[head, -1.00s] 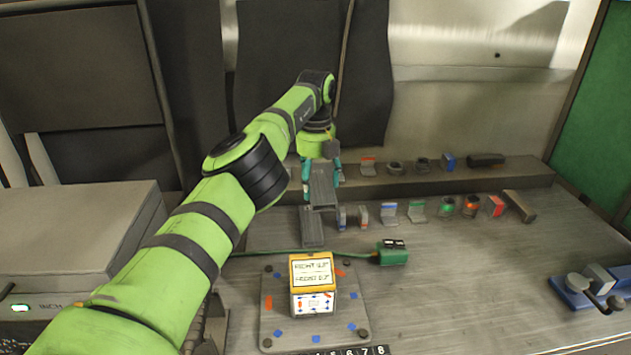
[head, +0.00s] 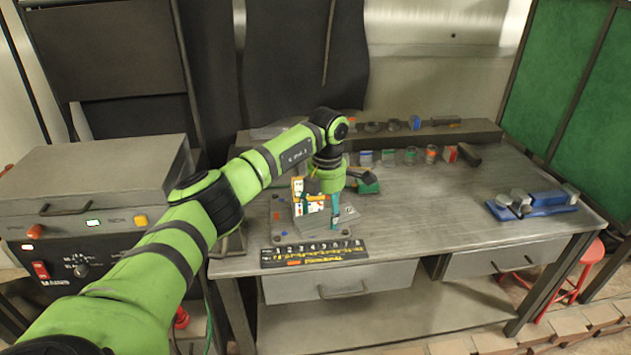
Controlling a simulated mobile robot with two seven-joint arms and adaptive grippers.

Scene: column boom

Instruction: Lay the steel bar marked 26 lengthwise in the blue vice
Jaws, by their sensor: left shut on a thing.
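The blue vice (head: 545,198) sits at the right end of the bench, with grey jaws and a handle at its left end. My left gripper (head: 322,207) is low over the near left part of the bench, by the white and orange box. It is shut on a grey steel bar (head: 348,214), which shows beside the teal finger and is partly hidden by the gripper. I cannot read a number on the bar. The vice is well to the right of the gripper. My right gripper is not in view.
The white and orange box (head: 298,189) stands on a grey plate (head: 283,226). A black numbered strip (head: 313,254) lies along the front edge. A green block (head: 366,183) and several small parts stand behind. The bench between gripper and vice is clear.

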